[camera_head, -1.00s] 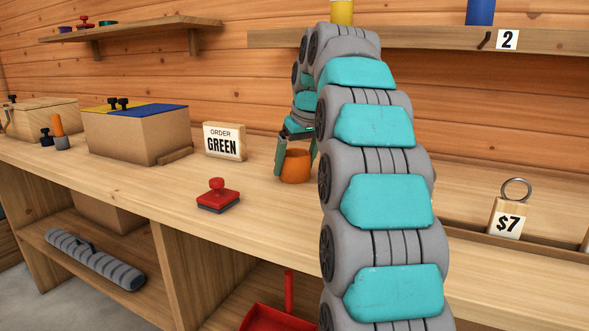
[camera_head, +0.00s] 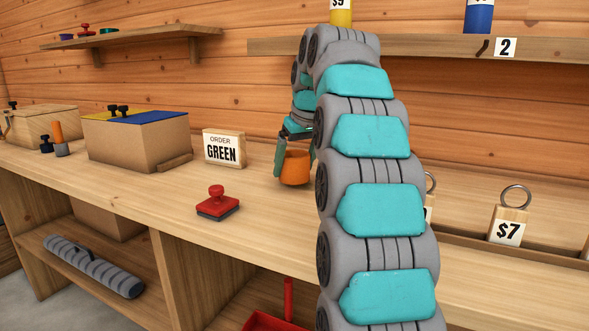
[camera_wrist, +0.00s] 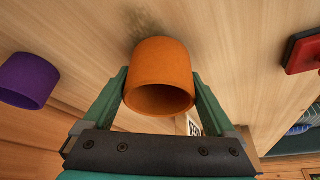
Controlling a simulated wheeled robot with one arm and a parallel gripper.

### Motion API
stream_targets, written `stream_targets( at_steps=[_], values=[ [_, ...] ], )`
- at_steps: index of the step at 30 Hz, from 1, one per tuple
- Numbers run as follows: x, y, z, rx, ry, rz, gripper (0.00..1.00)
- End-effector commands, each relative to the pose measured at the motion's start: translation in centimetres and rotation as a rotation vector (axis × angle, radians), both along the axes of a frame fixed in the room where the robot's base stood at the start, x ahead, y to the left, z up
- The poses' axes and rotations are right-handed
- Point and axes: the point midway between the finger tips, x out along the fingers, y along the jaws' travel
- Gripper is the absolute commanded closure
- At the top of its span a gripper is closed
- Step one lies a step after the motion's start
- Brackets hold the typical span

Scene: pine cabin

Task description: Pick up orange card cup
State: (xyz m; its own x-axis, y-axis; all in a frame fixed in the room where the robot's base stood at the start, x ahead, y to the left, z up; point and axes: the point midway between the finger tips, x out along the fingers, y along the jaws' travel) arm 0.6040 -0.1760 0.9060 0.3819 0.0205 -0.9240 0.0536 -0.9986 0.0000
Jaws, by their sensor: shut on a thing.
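The orange card cup (camera_head: 295,168) is at my gripper, over the workbench top. In the wrist view the orange cup (camera_wrist: 159,78) sits between the two green fingers, with its dark open mouth toward my palm. My gripper (camera_wrist: 160,88) is shut on the cup, one finger against each side. In the head view my gripper (camera_head: 294,152) reaches down at the cup, partly hidden by my own arm. A shadow shows on the wood by the cup; I cannot tell whether its base touches the bench.
A purple cup (camera_wrist: 28,80) stands left of the gripper in the wrist view. A red stamp (camera_head: 217,203) is on the bench, left of the orange cup. An ORDER GREEN sign (camera_head: 224,148) and a cardboard box (camera_head: 140,140) stand further left. A shelf (camera_head: 400,44) runs above.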

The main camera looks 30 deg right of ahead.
Motion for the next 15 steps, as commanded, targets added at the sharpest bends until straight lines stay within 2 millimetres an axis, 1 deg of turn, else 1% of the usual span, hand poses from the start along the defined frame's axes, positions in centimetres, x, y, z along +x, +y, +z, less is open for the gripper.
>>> stream_targets(
  at_steps=[9,15],
  values=[
    [0.0,0.0,1.6,-0.001,-0.004,0.001,0.61],
    [-0.1,0.1,2.0,0.000,0.001,0.001,0.61]
  ],
)
